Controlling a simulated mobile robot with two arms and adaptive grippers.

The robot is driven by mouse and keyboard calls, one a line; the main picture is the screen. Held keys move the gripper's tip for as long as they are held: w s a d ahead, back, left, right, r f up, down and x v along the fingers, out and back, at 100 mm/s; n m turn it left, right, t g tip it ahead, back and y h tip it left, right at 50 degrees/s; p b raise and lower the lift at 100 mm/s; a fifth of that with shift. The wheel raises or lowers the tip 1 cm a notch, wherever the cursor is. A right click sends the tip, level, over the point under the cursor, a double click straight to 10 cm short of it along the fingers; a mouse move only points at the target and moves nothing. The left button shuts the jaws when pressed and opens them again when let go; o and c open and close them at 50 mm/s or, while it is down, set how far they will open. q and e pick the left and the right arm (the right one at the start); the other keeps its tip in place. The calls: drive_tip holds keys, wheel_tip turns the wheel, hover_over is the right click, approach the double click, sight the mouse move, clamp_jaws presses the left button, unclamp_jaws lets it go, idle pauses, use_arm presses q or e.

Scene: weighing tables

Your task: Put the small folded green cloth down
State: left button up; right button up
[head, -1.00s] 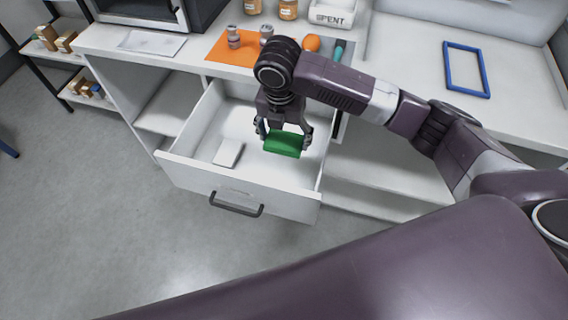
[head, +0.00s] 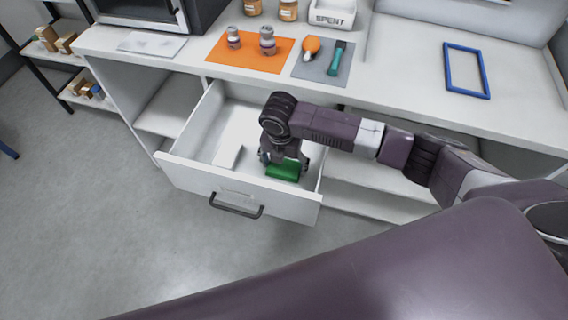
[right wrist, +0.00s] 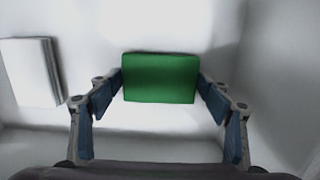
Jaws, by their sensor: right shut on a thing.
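The small folded green cloth (head: 284,170) is inside the open white drawer (head: 245,200), toward its right front. My right gripper (head: 285,163) reaches down into the drawer and is shut on the cloth. In the right wrist view the cloth (right wrist: 160,78) sits between the two blue-padded fingertips (right wrist: 160,84), which meet its left and right edges. Whether the cloth touches the drawer floor I cannot tell. My left gripper is not in view.
A white flat block (head: 228,157) lies in the drawer to the left of the cloth. The worktop above holds an orange mat (head: 250,64), a grey mat (head: 310,74) with an orange-headed tool and a teal-handled one, and a blue frame (head: 487,78). The drawer's back left floor is free.

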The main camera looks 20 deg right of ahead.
sight(282, 171)
drive_tip(key=shift+f, duration=0.15)
drive_tip(key=o, duration=1)
drive_tip(key=r, duration=0.4)
drive_tip(key=s+r, duration=0.1)
drive_tip(key=r, duration=0.3)
drive_tip(key=a+r, duration=0.1)
drive_tip(key=r, duration=0.3)
drive_tip(key=shift+s+r, duration=0.15)
